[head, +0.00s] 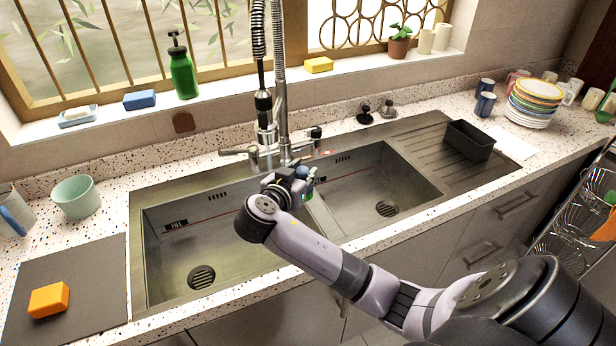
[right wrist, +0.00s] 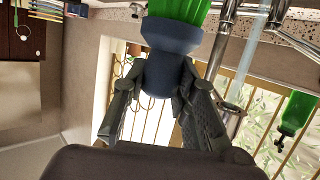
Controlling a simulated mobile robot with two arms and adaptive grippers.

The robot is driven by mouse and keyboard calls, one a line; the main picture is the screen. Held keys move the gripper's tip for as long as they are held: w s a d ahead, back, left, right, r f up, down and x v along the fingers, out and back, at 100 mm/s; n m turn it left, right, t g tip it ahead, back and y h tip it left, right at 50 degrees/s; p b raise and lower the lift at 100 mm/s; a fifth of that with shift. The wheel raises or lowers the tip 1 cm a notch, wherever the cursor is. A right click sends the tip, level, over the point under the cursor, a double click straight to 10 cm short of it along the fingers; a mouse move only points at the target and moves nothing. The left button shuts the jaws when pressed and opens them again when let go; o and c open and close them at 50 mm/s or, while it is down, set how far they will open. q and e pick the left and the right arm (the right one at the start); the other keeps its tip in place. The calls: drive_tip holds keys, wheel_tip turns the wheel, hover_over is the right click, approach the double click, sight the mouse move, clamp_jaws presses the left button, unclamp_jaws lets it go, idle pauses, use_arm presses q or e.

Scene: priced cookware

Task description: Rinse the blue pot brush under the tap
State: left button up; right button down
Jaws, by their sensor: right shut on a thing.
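The pot brush has a dark blue body (right wrist: 170,60) and bright green bristles (right wrist: 180,8) in the right wrist view. My right gripper (right wrist: 160,100) is shut on the blue body. In the head view my right gripper (head: 293,184) is over the sink, near the divider between the basins, and mostly hides the brush. The tap (head: 264,108) hangs from a coiled hose behind it. A pale stream (right wrist: 243,62) leaves the tap nozzle (right wrist: 230,120) in the right wrist view; it appears beside the brush, with a gap in that picture. My left gripper is out of view.
The steel sink (head: 137,250) has two basins and a drainboard with a black tray (head: 470,140). A green bottle (head: 183,72) and sponges stand on the sill. A mint bowl (head: 76,197) and orange sponge (head: 48,300) are at left, stacked plates (head: 533,105) at right.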

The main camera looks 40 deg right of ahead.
drive_tip(key=shift+w+a+f+b, duration=0.1)
drive_tip(key=shift+w+a+b, duration=0.05)
drive_tip(key=shift+w, duration=0.3)
drive_tip(key=shift+w+a+f+b, duration=0.1)
drive_tip(key=shift+w+b, duration=0.05)
drive_tip(key=shift+w, duration=0.3)
use_arm(q)
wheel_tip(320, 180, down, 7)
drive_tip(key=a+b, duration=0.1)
drive_tip(key=b, duration=0.4)
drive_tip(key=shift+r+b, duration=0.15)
drive_tip(key=shift+b, duration=0.2)
use_arm(e)
drive_tip(key=w+a+f, duration=0.1)
drive_tip(key=w, duration=0.8)
drive_tip(key=shift+w+f, duration=0.2)
drive_tip(key=shift+f, duration=0.15)
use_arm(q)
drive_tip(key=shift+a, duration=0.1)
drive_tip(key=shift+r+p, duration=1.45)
use_arm(e)
drive_tip(key=s, duration=0.8)
drive_tip(key=shift+d, duration=0.4)
